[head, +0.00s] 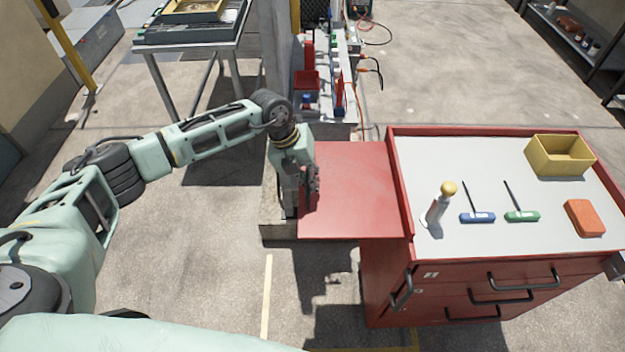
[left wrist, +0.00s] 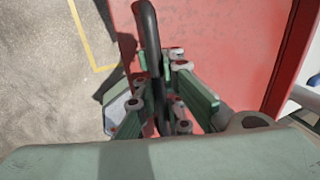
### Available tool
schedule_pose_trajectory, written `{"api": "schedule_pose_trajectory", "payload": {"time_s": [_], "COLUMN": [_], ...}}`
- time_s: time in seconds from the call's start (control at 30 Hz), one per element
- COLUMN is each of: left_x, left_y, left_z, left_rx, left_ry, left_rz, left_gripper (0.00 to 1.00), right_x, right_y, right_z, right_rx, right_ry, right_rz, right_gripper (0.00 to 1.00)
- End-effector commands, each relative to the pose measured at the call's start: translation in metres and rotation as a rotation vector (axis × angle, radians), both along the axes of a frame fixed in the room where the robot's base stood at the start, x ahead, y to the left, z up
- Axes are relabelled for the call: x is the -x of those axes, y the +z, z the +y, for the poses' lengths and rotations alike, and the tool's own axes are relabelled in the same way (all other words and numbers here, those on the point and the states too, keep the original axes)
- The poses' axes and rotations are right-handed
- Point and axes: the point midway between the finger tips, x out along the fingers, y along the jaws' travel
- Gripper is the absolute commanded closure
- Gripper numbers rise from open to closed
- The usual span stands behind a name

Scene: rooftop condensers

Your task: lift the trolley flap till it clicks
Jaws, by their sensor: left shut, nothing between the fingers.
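The red trolley (head: 388,290) stands at the right, with a grey top and drawers in front. Its red flap (head: 355,190) sticks out from its left side, looking roughly level, a little below the top's rim. The flap also fills much of the left wrist view (left wrist: 235,45). My left gripper (head: 309,188) is at the flap's outer left edge, overlapping it in the picture. The flap's underside and support are hidden. My right gripper is out of view.
On the trolley top are a yellow bin (head: 560,155), a yellow-knobbed tool (head: 440,203), blue (head: 478,217) and green (head: 522,216) T-handled tools and an orange block (head: 584,217). A bench with tools (head: 345,100) stands behind the flap. Floor in front is clear.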

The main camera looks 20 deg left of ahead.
Motion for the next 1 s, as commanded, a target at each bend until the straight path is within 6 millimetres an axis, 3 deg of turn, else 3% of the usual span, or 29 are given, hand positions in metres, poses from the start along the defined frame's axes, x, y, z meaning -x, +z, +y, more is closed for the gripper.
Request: {"api": "schedule_pose_trajectory", "payload": {"time_s": [0.03,0.27,0.5,1.0], "left_x": [-0.0108,-0.0108,-0.01,-0.0067], "left_y": [0.0133,0.0137,0.0125,0.0117], "left_z": [0.0094,0.0089,0.0082,0.0051], "left_rx": [-0.006,-0.006,-0.005,0.0], "left_ry": [0.013,0.012,0.012,0.007], "left_rz": [-0.025,-0.027,-0.025,-0.017], "left_gripper": [1.0,1.0,0.83,0.83], "right_x": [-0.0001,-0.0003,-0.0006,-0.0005], "right_y": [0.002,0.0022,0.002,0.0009], "right_z": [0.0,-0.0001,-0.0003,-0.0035], "right_rx": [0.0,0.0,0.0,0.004], "right_ry": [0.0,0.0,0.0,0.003], "right_rz": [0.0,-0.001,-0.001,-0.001], "right_gripper": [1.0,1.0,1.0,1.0]}}
